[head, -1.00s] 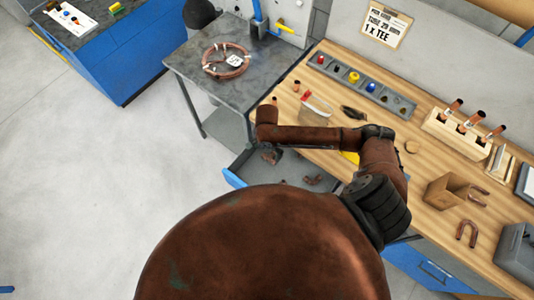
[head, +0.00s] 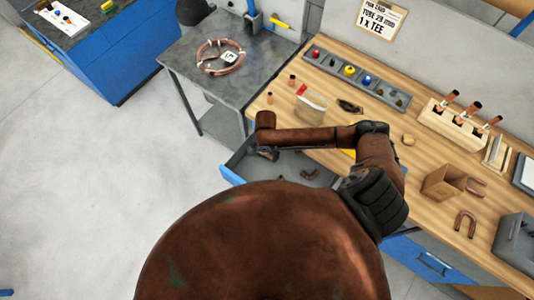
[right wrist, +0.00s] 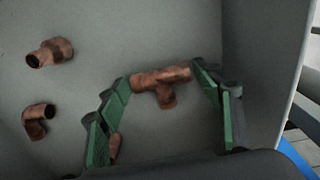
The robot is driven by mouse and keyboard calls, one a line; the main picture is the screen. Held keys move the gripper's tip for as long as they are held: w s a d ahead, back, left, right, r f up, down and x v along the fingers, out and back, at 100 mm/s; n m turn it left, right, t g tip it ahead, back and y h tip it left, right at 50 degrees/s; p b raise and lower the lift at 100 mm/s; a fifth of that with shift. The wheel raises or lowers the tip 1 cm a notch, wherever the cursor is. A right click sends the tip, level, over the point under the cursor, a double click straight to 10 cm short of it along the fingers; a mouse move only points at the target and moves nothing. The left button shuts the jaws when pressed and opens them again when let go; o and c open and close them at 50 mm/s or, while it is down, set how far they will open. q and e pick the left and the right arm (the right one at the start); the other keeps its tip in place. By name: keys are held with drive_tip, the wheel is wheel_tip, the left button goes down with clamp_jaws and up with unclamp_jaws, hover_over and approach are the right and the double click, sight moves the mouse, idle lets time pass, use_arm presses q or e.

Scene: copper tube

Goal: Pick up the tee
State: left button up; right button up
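The tee (right wrist: 160,83) is a copper T-shaped fitting lying in the grey open drawer (head: 240,160), which also shows in the right wrist view (right wrist: 185,25). My right gripper (right wrist: 161,78) has its green fingers spread wide, one near each end of the tee's straight run. I cannot tell whether they touch it. In the head view my right gripper (head: 267,153) reaches down into the drawer, mostly hidden under my arm, and the tee cannot be made out. My left gripper is not in view.
A copper reducer-like fitting (right wrist: 50,52) and an elbow (right wrist: 38,120) lie left of the gripper; another copper piece (right wrist: 114,146) is partly hidden by the left finger. Drawer walls are close by. The wooden bench (head: 420,190) holds a cardboard box (head: 440,183) and a parts tray (head: 355,78).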

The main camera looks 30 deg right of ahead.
drive_tip(key=c, duration=0.8)
drive_tip(key=shift+r, duration=0.15)
drive_tip(key=shift+c, duration=0.2)
